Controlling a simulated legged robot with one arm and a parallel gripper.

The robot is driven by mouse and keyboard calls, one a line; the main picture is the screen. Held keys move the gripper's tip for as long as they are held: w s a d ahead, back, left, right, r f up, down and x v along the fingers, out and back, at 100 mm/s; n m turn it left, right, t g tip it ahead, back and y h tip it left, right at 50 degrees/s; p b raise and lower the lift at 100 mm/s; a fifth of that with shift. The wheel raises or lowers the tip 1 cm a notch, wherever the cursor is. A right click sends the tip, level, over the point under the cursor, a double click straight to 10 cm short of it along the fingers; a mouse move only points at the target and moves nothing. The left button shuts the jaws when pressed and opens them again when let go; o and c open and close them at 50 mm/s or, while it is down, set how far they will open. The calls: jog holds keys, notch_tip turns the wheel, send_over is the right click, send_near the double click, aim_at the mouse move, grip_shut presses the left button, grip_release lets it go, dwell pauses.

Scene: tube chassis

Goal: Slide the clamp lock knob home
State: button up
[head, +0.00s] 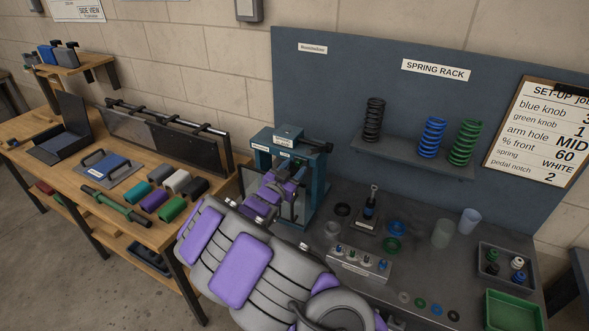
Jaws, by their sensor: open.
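A blue-teal clamp frame (320,175) with small white labels stands upright at the left end of the dark bench. My gripper (293,174), grey and purple, is in front of the frame's opening and hides part of it. It is open, with nothing visible between its fingers; whether it touches the frame cannot be told.
My arm covers the front left of the dark bench. Right of the frame stand a small upright shock part (370,204), a labelled block with small knobs (355,268), loose rings and cups. A spring shelf (410,157) is behind. A wooden bench (125,222) with coloured grips is left.

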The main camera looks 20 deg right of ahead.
jog(key=shift+w+d, duration=0.4)
jog(key=shift+d, duration=0.05)
grip_shut()
dwell(0.3)
